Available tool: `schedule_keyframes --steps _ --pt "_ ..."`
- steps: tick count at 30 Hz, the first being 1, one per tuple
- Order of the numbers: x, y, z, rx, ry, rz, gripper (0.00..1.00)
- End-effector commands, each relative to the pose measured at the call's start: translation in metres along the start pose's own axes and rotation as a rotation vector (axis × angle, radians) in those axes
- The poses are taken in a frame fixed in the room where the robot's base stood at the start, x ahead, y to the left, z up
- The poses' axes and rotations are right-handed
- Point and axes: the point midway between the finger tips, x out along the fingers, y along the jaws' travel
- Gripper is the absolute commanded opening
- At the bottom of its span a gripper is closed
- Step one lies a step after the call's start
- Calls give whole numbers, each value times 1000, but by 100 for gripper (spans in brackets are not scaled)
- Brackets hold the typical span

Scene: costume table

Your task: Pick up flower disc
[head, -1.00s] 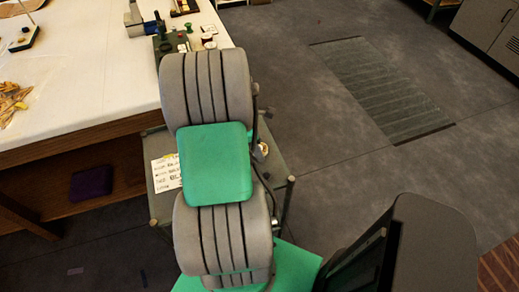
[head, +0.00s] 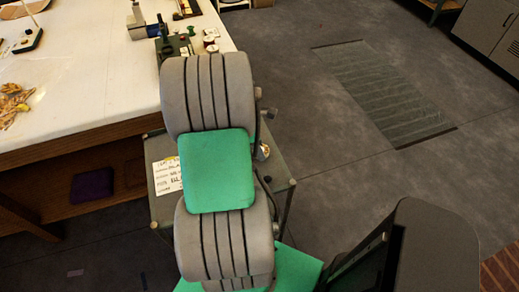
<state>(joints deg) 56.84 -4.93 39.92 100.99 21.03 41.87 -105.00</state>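I cannot make out a flower disc for certain. A small shiny gold-and-white item (head: 263,151) shows at the right side of the small cart (head: 279,171), partly hidden behind my arm and too small to identify. My grey and green arm covers the middle of the view and hides much of the cart top. My gripper is not visible.
A large white-topped table (head: 90,90) fills the left. It carries a blue-and-green device (head: 172,42), spools (head: 210,42) and a clear bag of tan pieces (head: 15,103). A note (head: 167,176) lies on the cart. A purple cushion (head: 92,186) sits below.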

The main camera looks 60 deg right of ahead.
Motion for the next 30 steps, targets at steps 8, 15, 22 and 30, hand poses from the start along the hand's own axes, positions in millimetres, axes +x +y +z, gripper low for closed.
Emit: schedule_keyframes --steps 8,15,22,30 --pt "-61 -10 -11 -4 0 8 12" --pt "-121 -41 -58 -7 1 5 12" --pt "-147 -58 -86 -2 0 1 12" --pt "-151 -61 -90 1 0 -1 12"
